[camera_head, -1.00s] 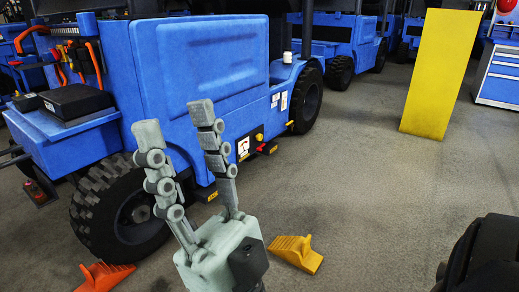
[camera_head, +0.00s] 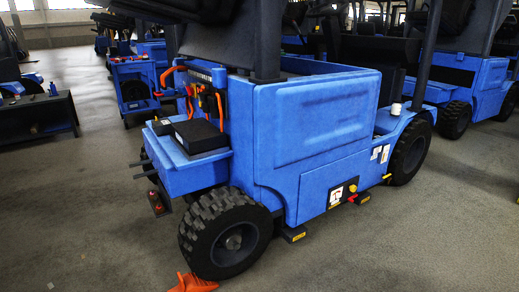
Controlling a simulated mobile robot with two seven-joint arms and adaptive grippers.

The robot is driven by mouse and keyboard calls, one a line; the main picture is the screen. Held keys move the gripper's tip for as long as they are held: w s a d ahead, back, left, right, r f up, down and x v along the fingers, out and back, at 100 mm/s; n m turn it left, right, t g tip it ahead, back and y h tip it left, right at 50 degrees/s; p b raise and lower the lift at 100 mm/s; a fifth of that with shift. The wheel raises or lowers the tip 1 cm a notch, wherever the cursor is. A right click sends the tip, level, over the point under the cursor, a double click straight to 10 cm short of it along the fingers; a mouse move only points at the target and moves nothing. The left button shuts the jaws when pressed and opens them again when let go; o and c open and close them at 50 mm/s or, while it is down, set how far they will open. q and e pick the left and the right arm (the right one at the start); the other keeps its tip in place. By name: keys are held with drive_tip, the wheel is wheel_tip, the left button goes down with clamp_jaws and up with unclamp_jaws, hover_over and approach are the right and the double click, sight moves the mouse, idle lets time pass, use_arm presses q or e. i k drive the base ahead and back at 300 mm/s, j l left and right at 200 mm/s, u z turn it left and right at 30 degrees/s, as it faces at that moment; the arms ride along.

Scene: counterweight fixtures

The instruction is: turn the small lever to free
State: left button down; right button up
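A blue vehicle (camera_head: 312,122) stands in the middle of the view. Low on its side is a white label plate (camera_head: 336,196) with a small yellow knob-like part (camera_head: 352,188) just right of it. Red and yellow bits sit below that part. They are too small for me to tell which is the small lever or how it is turned. Neither of my grippers is in view.
An orange wheel chock (camera_head: 194,283) lies by the front tyre (camera_head: 226,236). A black box (camera_head: 199,136) rests on the vehicle's blue shelf, below hanging orange-handled tools (camera_head: 207,98). Other blue vehicles stand behind. The grey floor (camera_head: 90,215) at the left is clear.

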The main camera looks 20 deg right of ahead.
sight(355, 195)
drive_tip(key=l+z, duration=0.65)
drive_tip(key=z, duration=0.15)
drive_tip(key=l+z, duration=0.3)
drive_tip(key=z, duration=0.15)
drive_tip(key=i+l+z, duration=0.1)
drive_tip(key=l+z, duration=0.15)
drive_tip(key=z, duration=0.2)
